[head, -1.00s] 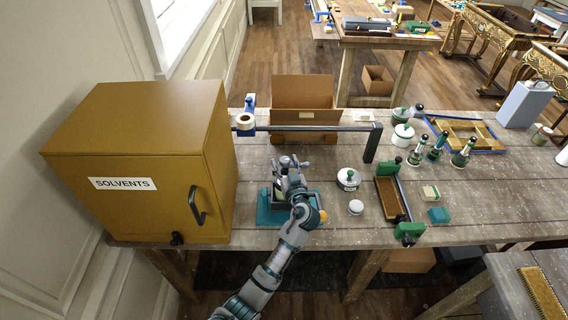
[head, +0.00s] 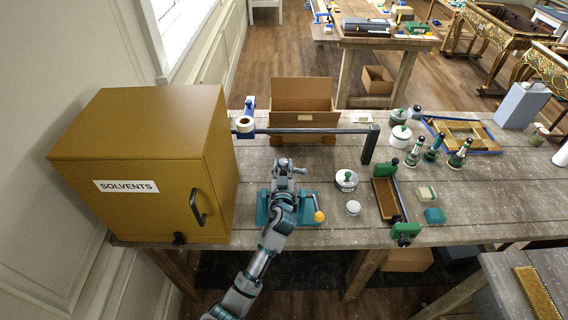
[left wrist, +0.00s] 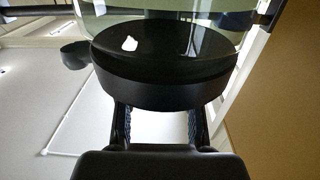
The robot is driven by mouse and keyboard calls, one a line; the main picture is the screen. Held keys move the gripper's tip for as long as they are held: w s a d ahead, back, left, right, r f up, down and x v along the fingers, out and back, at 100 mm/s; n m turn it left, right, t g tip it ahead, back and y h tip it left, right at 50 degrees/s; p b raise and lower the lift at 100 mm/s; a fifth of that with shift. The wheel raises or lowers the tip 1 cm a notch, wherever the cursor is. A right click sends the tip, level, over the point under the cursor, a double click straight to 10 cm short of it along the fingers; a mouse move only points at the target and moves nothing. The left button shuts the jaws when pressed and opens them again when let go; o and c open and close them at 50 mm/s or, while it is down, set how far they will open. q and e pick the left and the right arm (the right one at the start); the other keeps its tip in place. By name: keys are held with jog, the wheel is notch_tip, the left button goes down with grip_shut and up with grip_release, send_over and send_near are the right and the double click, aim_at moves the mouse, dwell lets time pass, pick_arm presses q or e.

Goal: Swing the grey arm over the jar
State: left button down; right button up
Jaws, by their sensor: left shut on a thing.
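A long dark grey arm (head: 320,130) runs level from a blue post (head: 247,117) beside the cabinet and bends down at its right end. I cannot tell which is meant. My left gripper (head: 289,167) is over the teal base, in front of the grey arm and left of the nearer jar. In the left wrist view, its fingers are shut on a black, round-ended thing (left wrist: 165,80) with clear glass behind. My right gripper is out of view.
A mustard solvents cabinet (head: 140,165) stands at left. The teal base (head: 305,208), with a yellow knob (head: 319,216), lies under my left arm. An open cardboard box (head: 302,105) stands behind the grey arm. A green-ended tray (head: 386,199) and several bottles stand at right.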

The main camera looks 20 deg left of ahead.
pick_arm(q)
jog(key=m+h+p, duration=0.1)
jog(key=h+p, duration=0.1)
jog(key=shift+a+r+m+t+h, duration=0.2)
jog(key=shift+r+m+t+h, duration=0.1)
jog(key=shift+r+m+h, duration=0.1)
jog(key=shift+a+f+m+h+p, duration=0.1)
jog(key=shift+m+h+p, duration=0.4)
jog(key=shift+h+p, duration=0.25)
jog(key=c, duration=1.1)
grip_release()
jog(key=o, duration=0.4)
jog(key=shift+w+f, duration=0.1)
jog(key=shift+c, duration=0.2)
jog(key=shift+f, duration=0.15)
jog(key=s, duration=1.1)
jog(key=shift+s, duration=0.4)
